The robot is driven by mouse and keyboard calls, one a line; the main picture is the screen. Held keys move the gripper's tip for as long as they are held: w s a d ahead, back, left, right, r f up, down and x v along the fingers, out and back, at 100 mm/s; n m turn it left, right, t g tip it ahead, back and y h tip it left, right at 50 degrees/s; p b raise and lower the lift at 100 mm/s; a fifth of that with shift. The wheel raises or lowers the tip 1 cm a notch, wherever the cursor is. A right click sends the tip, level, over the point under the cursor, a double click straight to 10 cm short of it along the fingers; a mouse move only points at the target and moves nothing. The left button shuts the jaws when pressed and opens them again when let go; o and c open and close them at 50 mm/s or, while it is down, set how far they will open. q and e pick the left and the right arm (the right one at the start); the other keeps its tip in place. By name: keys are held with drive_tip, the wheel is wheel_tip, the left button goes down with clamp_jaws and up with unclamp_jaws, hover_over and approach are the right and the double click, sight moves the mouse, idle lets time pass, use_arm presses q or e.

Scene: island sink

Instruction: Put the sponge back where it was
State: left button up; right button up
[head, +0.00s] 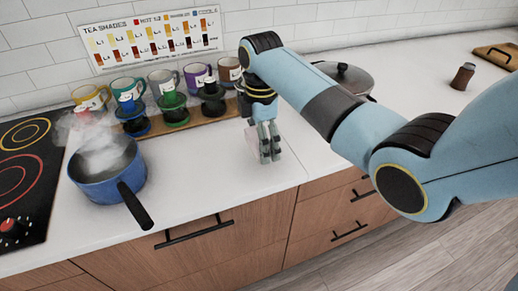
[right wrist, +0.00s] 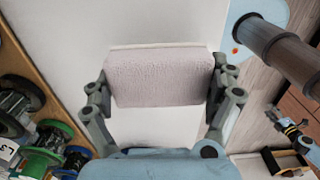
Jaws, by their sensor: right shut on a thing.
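The sponge (right wrist: 158,78) is a pale pinkish block. My right gripper (right wrist: 160,88) is shut on it, with a finger against each short end. In the head view the right gripper (head: 268,143) points down over the white counter (head: 222,165), just right of the wooden cup rack. There the sponge (head: 265,153) shows only partly, behind the fingers. A pale strip shows along the sponge's far edge in the wrist view. I cannot tell whether the sponge touches the counter. My left gripper is not in the head view.
A steaming blue pot (head: 107,178) stands at the left, handle toward the front edge, beside the black hob (head: 30,165). Several mugs and coloured drippers line the wooden rack (head: 195,123). A lidded pan (head: 345,76) stands behind my right arm. The counter's front middle is clear.

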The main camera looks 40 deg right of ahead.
drive_tip(key=shift+w+d+f, duration=0.25)
drive_tip(key=shift+w+f, duration=0.35)
drive_tip(key=shift+f, duration=0.25)
wheel_tip(320, 180, down, 2)
drive_tip(key=shift+f, duration=0.55)
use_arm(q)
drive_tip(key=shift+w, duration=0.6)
use_arm(e)
drive_tip(key=shift+f, duration=0.15)
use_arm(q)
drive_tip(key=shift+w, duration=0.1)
use_arm(e)
drive_tip(key=o, duration=1.1)
drive_tip(key=shift+c, duration=0.2)
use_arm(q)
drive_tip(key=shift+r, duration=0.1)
